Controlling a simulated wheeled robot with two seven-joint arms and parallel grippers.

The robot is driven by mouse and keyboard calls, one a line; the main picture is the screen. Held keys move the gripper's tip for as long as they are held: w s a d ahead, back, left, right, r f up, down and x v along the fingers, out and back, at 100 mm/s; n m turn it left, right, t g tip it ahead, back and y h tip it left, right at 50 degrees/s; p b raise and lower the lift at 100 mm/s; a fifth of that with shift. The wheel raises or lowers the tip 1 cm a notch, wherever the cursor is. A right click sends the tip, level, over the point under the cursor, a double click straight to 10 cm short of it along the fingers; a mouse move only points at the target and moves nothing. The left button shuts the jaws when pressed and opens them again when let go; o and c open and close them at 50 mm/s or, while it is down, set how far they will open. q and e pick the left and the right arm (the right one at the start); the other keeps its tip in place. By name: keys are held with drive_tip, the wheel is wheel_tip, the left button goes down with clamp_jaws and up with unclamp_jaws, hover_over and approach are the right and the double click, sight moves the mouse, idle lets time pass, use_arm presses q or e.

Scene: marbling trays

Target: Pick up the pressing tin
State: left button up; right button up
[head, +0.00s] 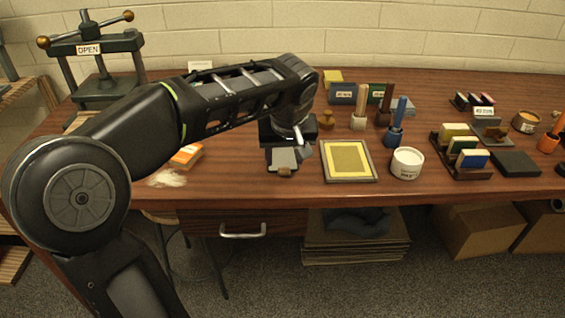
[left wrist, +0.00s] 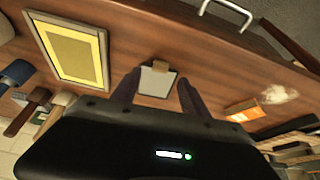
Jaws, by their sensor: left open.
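My left gripper (head: 287,157) reaches over the front of the table and points down. In the left wrist view its two fingers (left wrist: 156,90) are apart with nothing held. A flat grey piece with a small tan block at one end (head: 284,168) lies on the table below it, and in the left wrist view it shows between the fingers (left wrist: 157,82). A white round tin (head: 407,165) with a small label stands right of the yellow framed panel; a brown round tin (head: 525,123) stands far right. Their labels are too small to read. My right gripper is not in view.
The yellow framed panel (head: 348,176) lies right of my left gripper; an orange packet (head: 187,154) and a pale smear (head: 166,179) lie left. Handled tools, including a blue one (head: 395,137), stand behind. A block rack (head: 462,166) is at right. An iron press (head: 103,85) stands at left.

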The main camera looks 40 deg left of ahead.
sight(284, 167)
use_arm(q)
drive_tip(key=x, duration=0.4)
drive_tip(key=shift+f, duration=0.15)
idle(0.4)
clamp_jaws()
idle(0.4)
